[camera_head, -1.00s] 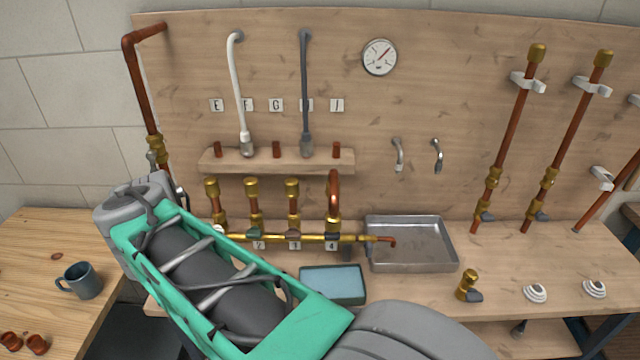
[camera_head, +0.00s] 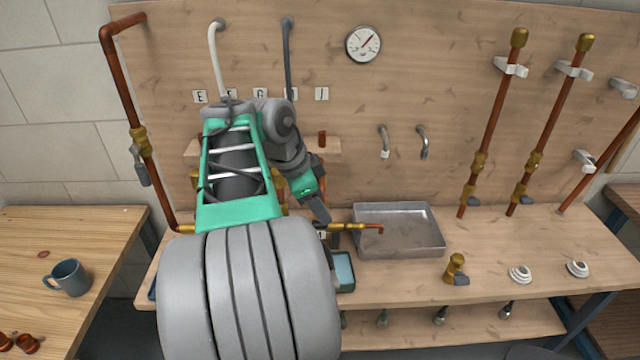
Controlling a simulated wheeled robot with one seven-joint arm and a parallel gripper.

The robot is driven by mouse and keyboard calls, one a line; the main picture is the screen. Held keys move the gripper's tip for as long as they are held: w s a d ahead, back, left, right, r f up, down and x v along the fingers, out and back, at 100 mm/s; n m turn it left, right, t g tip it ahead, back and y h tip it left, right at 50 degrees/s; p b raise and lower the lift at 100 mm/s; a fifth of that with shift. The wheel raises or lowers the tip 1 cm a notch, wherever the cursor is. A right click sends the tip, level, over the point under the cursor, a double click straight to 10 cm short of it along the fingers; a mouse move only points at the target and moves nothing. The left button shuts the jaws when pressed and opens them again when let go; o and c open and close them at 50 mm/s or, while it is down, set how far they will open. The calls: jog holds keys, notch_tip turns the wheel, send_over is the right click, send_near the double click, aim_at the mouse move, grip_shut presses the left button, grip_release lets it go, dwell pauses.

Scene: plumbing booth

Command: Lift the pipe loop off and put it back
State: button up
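The brass manifold is mostly behind my arm; its right end (camera_head: 346,227) shows, with a short copper elbow (camera_head: 374,229) reaching over the metal tray. The copper pipe loop on the manifold's rightmost upright outlet is hidden, or nearly so, behind my wrist and hand. My gripper (camera_head: 319,208) is in front of that outlet, pointing down and to the right. Its dark fingers overlap in this view, so their opening and any contact with the loop cannot be told.
A metal tray (camera_head: 400,235) lies right of the manifold. A blue-topped box (camera_head: 343,270) is partly behind my arm. A brass valve (camera_head: 455,269) and white rings (camera_head: 520,274) stand on the bench. A mug (camera_head: 68,278) is on the left table. The bench's right part has free room.

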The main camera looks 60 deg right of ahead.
jog(key=shift+s+d+f, duration=0.1)
jog(key=shift+d+f, duration=0.1)
jog(key=shift+f, duration=0.45)
grip_shut()
